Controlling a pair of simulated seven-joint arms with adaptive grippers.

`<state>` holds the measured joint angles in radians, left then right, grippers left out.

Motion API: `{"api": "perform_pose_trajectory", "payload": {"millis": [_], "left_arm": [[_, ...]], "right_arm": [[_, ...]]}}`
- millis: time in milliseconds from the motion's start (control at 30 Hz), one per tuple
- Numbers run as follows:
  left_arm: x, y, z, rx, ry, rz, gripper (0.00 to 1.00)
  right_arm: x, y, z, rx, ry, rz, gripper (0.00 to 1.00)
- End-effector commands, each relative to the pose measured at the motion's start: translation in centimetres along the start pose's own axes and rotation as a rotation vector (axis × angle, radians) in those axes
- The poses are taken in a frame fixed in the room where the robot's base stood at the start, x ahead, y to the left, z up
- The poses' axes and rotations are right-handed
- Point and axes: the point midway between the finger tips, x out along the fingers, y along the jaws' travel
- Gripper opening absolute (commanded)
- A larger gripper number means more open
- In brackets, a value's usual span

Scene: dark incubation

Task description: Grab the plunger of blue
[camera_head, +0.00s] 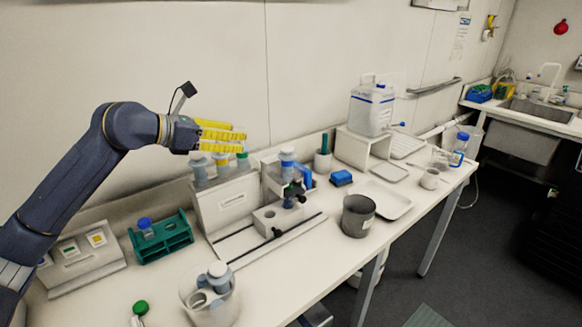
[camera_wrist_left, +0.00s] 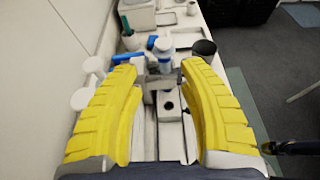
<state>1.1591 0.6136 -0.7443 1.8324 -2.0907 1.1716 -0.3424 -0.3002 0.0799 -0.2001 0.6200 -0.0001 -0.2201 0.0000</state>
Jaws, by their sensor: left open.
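My left gripper (camera_head: 240,136) is open, with thick yellow fingers, high over the table beside the wall. Another white piece with a blue band (camera_head: 287,166) stands upright in a small rig, right of and below the gripper. In the left wrist view this blue-banded piece (camera_wrist_left: 164,66) shows beyond the fingertips, apart from the gripper (camera_wrist_left: 162,68). The task's plunger cannot be told apart with certainty.
A green rack (camera_head: 160,240) with a blue-capped tube stands at left. A clear beaker (camera_head: 210,305) with white pieces is at the front. A dark grey pot (camera_head: 357,218) and white tray (camera_head: 390,204) stand to the right. The air around my left gripper is clear.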

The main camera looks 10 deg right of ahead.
Motion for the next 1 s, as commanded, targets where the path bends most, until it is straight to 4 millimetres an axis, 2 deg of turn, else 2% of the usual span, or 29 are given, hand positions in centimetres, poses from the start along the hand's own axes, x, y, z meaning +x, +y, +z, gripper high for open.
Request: {"api": "perform_pose_trajectory", "payload": {"millis": [133,600,800,1000], "left_arm": [[1.7,-0.3,-0.8,-0.001,0.023,-0.001,0.41],[9.8,-0.3,-0.9,-0.002,0.020,-0.001,0.41],[11.9,-0.3,-0.9,0.001,0.019,0.001,0.41],[12.7,-0.2,-0.9,0.000,0.019,0.001,0.41]], "right_arm": [[0.0,0.0,0.0,0.000,0.000,0.000,0.00],[0.0,0.0,0.0,0.000,0.000,0.000,0.00],[0.0,0.0,0.0,0.000,0.000,0.000,0.00],[0.0,0.0,0.0,0.000,0.000,0.000,0.00]]}}
